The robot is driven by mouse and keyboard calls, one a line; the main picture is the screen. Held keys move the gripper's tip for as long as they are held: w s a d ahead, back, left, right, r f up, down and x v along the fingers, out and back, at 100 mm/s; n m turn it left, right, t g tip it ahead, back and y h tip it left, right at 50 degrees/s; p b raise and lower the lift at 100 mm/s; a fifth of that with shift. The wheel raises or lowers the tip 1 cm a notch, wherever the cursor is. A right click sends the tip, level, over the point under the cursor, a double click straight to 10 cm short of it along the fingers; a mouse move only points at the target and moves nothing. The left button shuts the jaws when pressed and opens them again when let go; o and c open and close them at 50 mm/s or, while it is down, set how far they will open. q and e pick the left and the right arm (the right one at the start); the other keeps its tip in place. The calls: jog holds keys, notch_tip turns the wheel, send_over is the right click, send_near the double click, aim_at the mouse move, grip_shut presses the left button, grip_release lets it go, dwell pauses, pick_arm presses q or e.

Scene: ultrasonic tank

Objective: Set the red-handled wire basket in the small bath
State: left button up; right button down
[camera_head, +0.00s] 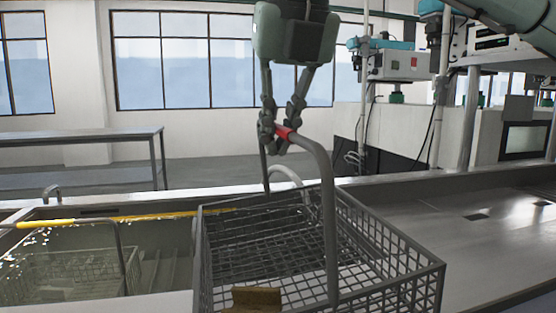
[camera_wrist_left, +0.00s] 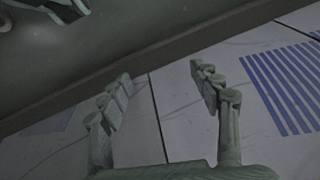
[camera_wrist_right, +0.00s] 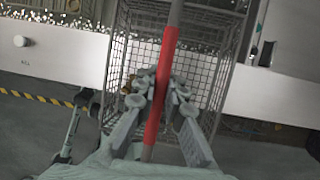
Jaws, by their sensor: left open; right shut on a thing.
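The red-handled wire basket (camera_head: 385,245) hangs from my right gripper (camera_head: 280,135) in the head view, in front of the counter. My right gripper is shut on the red grip (camera_head: 283,131) of its arched handle. The right wrist view shows the red grip (camera_wrist_right: 163,85) between the fingers, with the basket mesh (camera_wrist_right: 195,75) beyond. A brown block (camera_head: 257,299) shows in the basket. A water-filled bath (camera_head: 160,265) lies to the left; whether it is the small one I cannot tell. My left gripper (camera_wrist_left: 165,95) is open and empty in the left wrist view.
A bare metal counter (camera_head: 470,225) extends at right. A table (camera_head: 85,150) and teal-topped machines (camera_head: 395,65) stand behind. A yellow-black floor stripe (camera_wrist_right: 35,97) shows in the right wrist view.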

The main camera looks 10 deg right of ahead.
jog(key=shift+f, duration=1.75)
jog(key=c, duration=1.9)
grip_release()
jog(key=shift+f, duration=0.15)
jog(key=o, duration=0.3)
